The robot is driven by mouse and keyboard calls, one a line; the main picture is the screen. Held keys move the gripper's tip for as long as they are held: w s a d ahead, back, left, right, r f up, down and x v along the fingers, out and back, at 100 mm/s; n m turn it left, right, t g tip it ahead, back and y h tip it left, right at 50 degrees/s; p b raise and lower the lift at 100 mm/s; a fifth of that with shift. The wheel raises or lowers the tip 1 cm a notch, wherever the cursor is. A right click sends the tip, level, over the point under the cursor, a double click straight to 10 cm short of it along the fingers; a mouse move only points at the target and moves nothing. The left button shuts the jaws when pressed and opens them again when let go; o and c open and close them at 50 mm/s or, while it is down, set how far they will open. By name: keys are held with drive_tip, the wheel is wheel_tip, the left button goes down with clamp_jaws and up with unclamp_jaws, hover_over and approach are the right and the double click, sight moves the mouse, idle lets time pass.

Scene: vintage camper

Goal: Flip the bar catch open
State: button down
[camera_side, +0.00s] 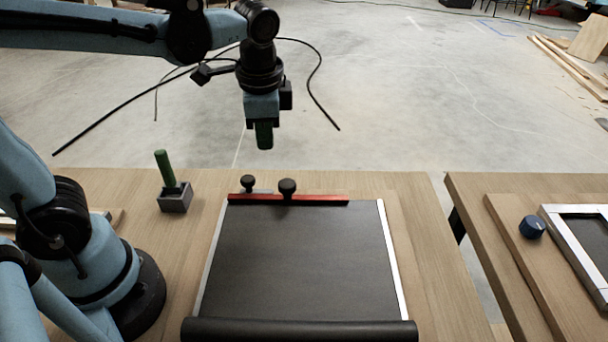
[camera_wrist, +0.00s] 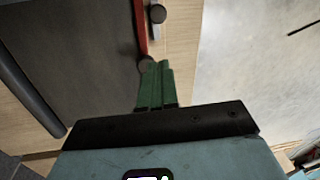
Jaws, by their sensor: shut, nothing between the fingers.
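My gripper (camera_side: 264,146) has green fingers and hangs in the air above the far edge of the table; its fingers are shut with nothing between them. They also show in the wrist view (camera_wrist: 156,64). A dark panel (camera_side: 305,250) lies on the table with a red bar (camera_side: 325,199) along its far edge. A black knob (camera_side: 287,187) stands at the red bar; the fingers partly cover it in the wrist view (camera_wrist: 146,66). A second black knob (camera_side: 248,182) stands left of it beside a small grey piece. I cannot tell which part is the catch.
A green-handled thing (camera_side: 166,168) stands in a grey block (camera_side: 175,198) left of the panel. A black roller (camera_side: 300,331) lies along the panel's near edge. A second table (camera_side: 475,200) with a blue knob (camera_side: 532,227) is at right, across a gap.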

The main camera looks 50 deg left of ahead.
sight(250, 179)
drive_tip(key=shift+w+a+f+m+g+y, duration=0.1)
drive_tip(key=shift+a+f+m+g+y, duration=0.4)
drive_tip(key=shift+f, duration=1.05)
drive_tip(key=shift+w+a+f+m+g+y, duration=0.15)
drive_tip(key=shift+f+m+g, duration=0.65)
drive_tip(key=shift+f, duration=0.8)
drive_tip(key=shift+s+a+f+m+g+y, duration=0.15)
drive_tip(key=shift+f+m+g+y, duration=0.5)
drive_tip(key=shift+f, duration=0.9)
drive_tip(key=shift+a+h, duration=0.1)
drive_tip(key=shift+h, duration=0.2)
drive_tip(key=shift+s+a, duration=0.6)
drive_tip(key=shift+a, duration=0.25)
drive_tip(key=shift+r, duration=0.1)
drive_tip(key=d+v, duration=0.1)
drive_tip(key=v, duration=0.9)
drive_tip(key=s+n+t+h, duration=0.1)
drive_tip(key=n+t, duration=0.2)
drive_tip(key=s+a+f+n+t+h, duration=0.1)
drive_tip(key=s+n+t, duration=0.1)
drive_tip(key=n+t, duration=0.1)
drive_tip(key=s+a+n+t+h, duration=0.1)
drive_tip(key=n+t, duration=0.2)
drive_tip(key=n, duration=0.2)
drive_tip(key=shift+s+f+t+h, duration=0.25)
drive_tip(key=shift+f+t+h, duration=0.05)
drive_tip(key=shift+t+h, duration=0.1)
